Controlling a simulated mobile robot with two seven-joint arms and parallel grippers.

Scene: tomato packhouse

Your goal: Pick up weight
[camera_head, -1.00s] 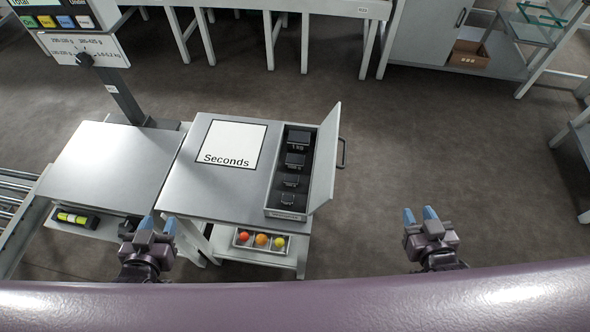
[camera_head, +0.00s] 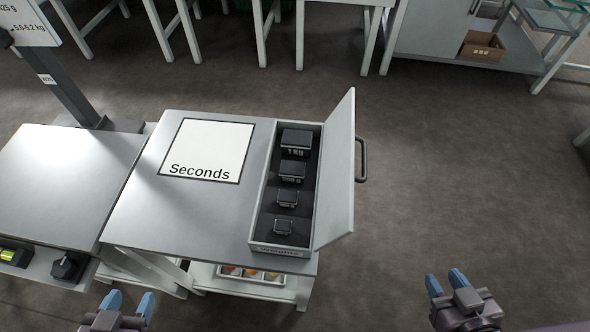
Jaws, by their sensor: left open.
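Several black weights stand in a row in an open grey case on the table. The largest, marked 1 kg (camera_head: 297,141), is at the far end. A smaller weight (camera_head: 291,171) comes after it, then a smaller one (camera_head: 287,198), and the smallest (camera_head: 282,227) is nearest me. The case (camera_head: 257,203) has its lid (camera_head: 338,180) swung open to the right. My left gripper (camera_head: 128,300) is open and empty, low at the left, in front of the table and apart from the case. My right gripper (camera_head: 447,284) has its blue fingers apart, empty, over the floor at lower right.
The grey table (camera_head: 190,222) carries a white "Seconds" sheet (camera_head: 207,150) left of the case. A tray (camera_head: 252,280) with tomatoes sits on a shelf below. A scale platform (camera_head: 62,177) stands at left. The lid's handle (camera_head: 362,160) sticks out right. Floor to the right is clear.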

